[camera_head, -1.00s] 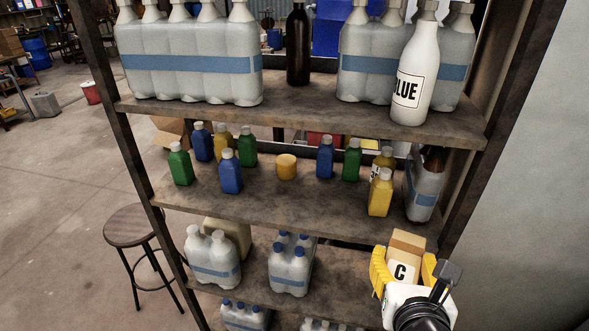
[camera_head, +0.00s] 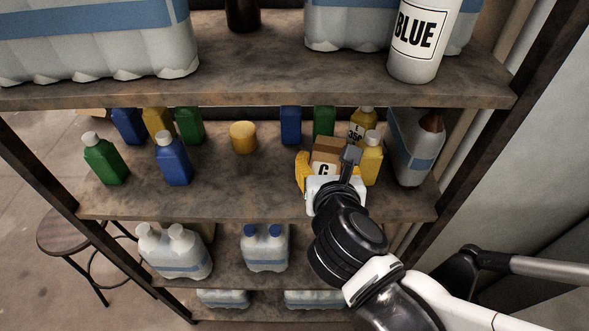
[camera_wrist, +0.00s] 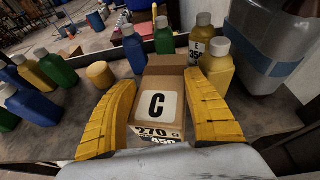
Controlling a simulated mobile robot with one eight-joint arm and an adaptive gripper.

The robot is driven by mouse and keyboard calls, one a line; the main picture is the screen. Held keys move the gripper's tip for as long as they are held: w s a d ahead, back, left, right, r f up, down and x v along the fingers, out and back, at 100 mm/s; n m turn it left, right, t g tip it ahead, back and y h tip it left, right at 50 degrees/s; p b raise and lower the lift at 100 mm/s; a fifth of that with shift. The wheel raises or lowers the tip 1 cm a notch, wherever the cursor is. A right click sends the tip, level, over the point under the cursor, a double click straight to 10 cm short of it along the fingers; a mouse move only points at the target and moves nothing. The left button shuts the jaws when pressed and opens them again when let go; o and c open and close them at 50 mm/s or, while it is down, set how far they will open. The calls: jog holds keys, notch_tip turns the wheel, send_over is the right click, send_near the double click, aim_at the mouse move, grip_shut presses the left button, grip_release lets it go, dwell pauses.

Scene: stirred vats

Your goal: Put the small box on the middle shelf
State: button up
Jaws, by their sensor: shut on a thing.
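The small box (camera_head: 327,152) is brown cardboard with a white label and a black letter C. In the wrist view the box (camera_wrist: 157,103) sits between the two yellow fingers of my gripper (camera_wrist: 160,115), which is shut on it. In the head view my gripper (camera_head: 322,172) is at the middle shelf (camera_head: 230,190), toward its right part, with the box over the shelf board. I cannot tell whether the box touches the board. My wrist hides the box's lower part in the head view.
Blue (camera_head: 290,126) and green bottles stand behind. A yellow tub (camera_head: 243,137) is to the left, with bare shelf in front of it. The upper shelf (camera_head: 250,85) overhangs.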

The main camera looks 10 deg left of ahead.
jog(key=shift+w+a+f+b, duration=0.6)
jog(key=shift+a+f, duration=0.3)
jog(key=shift+f, duration=0.4)
jog(key=shift+w+a+f+b, duration=0.55)
jog(key=shift+a+f, duration=0.35)
jog(key=shift+f, duration=0.35)
jog(key=shift+w+a+f+b, duration=0.55)
jog(key=shift+a+f, duration=0.35)
jog(key=shift+f, duration=0.4)
jog(key=shift+f, duration=0.2)
jog(key=o, duration=1.4)
jog(key=shift+r, duration=0.1)
